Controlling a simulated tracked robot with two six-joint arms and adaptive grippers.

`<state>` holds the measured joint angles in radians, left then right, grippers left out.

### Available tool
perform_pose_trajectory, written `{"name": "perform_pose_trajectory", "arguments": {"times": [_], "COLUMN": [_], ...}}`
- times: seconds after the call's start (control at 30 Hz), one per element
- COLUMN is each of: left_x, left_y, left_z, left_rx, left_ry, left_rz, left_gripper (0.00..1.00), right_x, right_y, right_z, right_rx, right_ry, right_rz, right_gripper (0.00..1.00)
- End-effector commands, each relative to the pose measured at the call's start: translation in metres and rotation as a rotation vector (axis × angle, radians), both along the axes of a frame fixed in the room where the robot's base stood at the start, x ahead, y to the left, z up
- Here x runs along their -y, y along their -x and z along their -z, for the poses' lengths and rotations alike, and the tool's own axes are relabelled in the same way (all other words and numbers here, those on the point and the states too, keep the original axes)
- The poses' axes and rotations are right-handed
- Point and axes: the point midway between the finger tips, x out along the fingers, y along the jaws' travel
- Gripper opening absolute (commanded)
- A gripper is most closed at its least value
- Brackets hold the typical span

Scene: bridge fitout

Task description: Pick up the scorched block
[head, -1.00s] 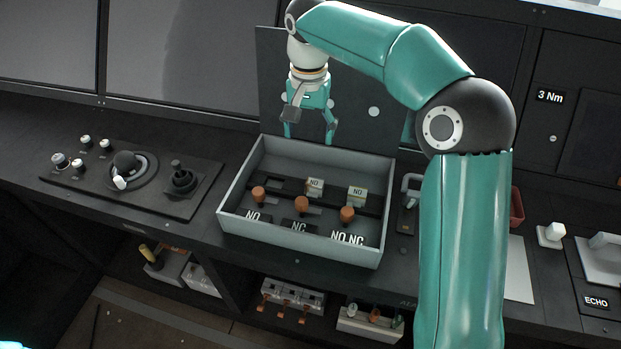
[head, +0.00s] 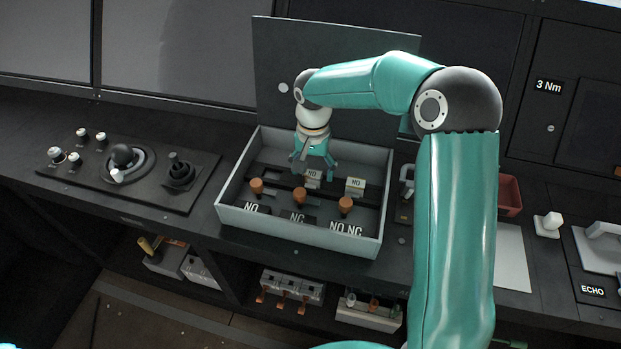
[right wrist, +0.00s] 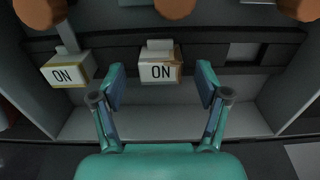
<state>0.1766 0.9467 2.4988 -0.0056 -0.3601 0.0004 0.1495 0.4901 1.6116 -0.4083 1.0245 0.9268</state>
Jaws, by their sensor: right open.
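My right gripper (head: 314,167) is open above the box, over the middle block. In the right wrist view its fingertips (right wrist: 161,84) are spread either side of that block, with gaps visible. My left gripper is not in view.
Several orange-brown knobs (head: 301,196) stand along the box's near side, above labels NO, NC and NO NC. The box walls surround the gripper's area. A raised dark panel (head: 275,75) stands behind. A control panel (head: 130,170) lies left; a red bin (head: 510,195) stands right.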

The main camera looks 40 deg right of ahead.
Motion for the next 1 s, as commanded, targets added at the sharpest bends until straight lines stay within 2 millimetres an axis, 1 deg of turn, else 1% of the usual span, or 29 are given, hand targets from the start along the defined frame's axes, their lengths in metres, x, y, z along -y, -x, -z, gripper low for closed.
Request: {"name": "perform_pose_trajectory", "arguments": {"times": [0.03,0.13,0.23,0.4,0.47,0.7,0.77,1.0], "left_x": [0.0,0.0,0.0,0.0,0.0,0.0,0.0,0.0], "left_y": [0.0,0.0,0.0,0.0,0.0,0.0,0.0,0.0], "left_z": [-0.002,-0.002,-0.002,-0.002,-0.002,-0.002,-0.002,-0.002], "left_rx": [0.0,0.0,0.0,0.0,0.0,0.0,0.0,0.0], "left_ry": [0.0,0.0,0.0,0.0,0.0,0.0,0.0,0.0], "left_rz": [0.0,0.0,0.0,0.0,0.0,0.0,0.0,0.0], "left_gripper": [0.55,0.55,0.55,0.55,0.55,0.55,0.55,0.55], "right_x": [0.0,0.0,0.0,0.0,0.0,0.0,0.0,0.0], "right_y": [0.001,0.0,0.0,0.0,0.0,0.0,0.0,0.0], "right_z": [0.008,0.017,0.02,0.02,0.02,0.02,0.02,0.019], "right_rx": [-0.004,-0.002,0.001,0.001,0.001,0.001,0.0,0.001], "right_ry": [0.0,-0.001,-0.001,-0.001,-0.001,-0.001,0.0,-0.001], "right_rz": [0.0,0.001,0.002,0.002,0.001,0.001,0.001,0.001], "right_gripper": [0.75,0.75,0.75,0.75,0.67,0.27,0.17,0.15]}}
